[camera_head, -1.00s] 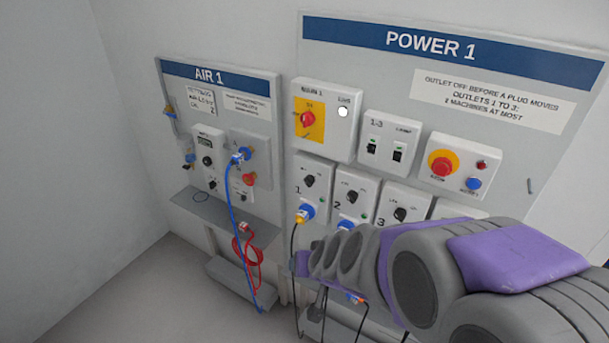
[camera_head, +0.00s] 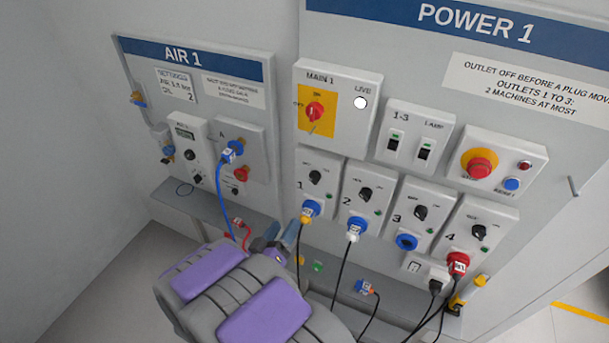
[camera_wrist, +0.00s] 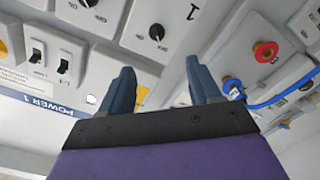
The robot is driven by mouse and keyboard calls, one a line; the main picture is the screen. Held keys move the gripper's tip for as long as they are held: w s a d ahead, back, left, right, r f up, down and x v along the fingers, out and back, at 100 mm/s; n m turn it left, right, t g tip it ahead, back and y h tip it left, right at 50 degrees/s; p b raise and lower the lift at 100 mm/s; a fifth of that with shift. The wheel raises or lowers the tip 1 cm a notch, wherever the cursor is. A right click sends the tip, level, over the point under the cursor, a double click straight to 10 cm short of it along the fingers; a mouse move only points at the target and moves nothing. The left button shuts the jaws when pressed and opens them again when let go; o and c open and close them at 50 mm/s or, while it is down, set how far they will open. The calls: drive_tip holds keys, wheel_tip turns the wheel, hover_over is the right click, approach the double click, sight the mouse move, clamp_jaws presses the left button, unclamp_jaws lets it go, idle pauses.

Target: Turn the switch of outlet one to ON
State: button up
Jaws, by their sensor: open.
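Outlet one (camera_head: 320,190) is a pale box under MAIN 1 on the POWER 1 panel. Its black rotary switch (camera_head: 315,177) sits above a blue socket (camera_head: 311,208) with a plug and cable in it; the pointer is too small to read. In the wrist view, the picture is turned over, and the switch (camera_wrist: 157,32) shows beside the numeral 1, beyond the fingertips. My gripper (camera_head: 281,233) is below and left of outlet one, apart from it. In the wrist view, my gripper (camera_wrist: 160,66) is open and empty.
Outlets two (camera_head: 366,193), three (camera_head: 420,210) and four (camera_head: 478,230) stand to the right. The AIR 1 panel (camera_head: 258,75) with a blue hose (camera_head: 226,205) is left, close to my gripper. A grey shelf (camera_head: 390,300) and hanging cables lie below.

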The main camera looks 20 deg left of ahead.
drive_tip(key=w+d, duration=0.2)
approach(314, 182)
drive_tip(key=a, duration=0.2)
drive_tip(key=w+d, duration=0.1)
drive_tip(key=w, duration=0.1)
drive_tip(key=w+b, duration=0.1)
drive_tip(key=w, duration=0.2)
drive_tip(key=w+d, duration=0.1)
drive_tip(key=w, duration=0.2)
drive_tip(key=shift+d, duration=0.4)
drive_tip(key=shift+w+a+f, duration=0.1)
drive_tip(key=shift+w+a, duration=0.1)
drive_tip(key=shift+w, duration=0.15)
drive_tip(key=shift+w+a+f, duration=0.15)
drive_tip(key=shift+w+a, duration=0.05)
drive_tip(key=shift+a, duration=0.5)
drive_tip(key=shift+d, duration=0.4)
drive_tip(key=shift+c, duration=0.4)
drive_tip(key=shift+d, duration=0.45)
drive_tip(key=c, duration=0.3)
drive_tip(key=shift+a, duration=0.35)
drive_tip(key=c, duration=0.5)
drive_tip(key=shift+c, duration=0.8)
